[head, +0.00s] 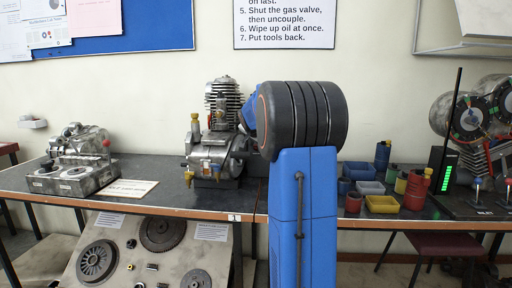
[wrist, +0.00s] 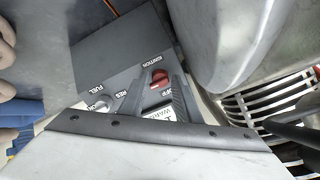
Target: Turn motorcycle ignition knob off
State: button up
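The red ignition knob (wrist: 159,78) sits on a dark grey panel (wrist: 130,72) in the wrist view, beside the printed word IGNITION, with OFF printed near it to the lower right. My gripper (wrist: 158,82) reaches over the panel from below with its two dark fingers apart. The red knob shows in the gap between the fingertips; I cannot tell whether they touch it. A pale fuel knob (wrist: 101,106) with FUEL and RES labels is to the left. In the head view my own blue arm hides the gripper, and I cannot make out the red knob.
A silver rounded casing (wrist: 225,40) and metal fins (wrist: 275,105) are close on the right in the wrist view. In the head view, a finned engine (head: 216,130) stands on the workbench (head: 150,195), with colored bins (head: 382,204) to the right.

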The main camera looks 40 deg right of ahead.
jog(key=shift+w+d+f, duration=0.25)
jog(key=shift+f, duration=0.05)
jog(key=c, duration=0.7)
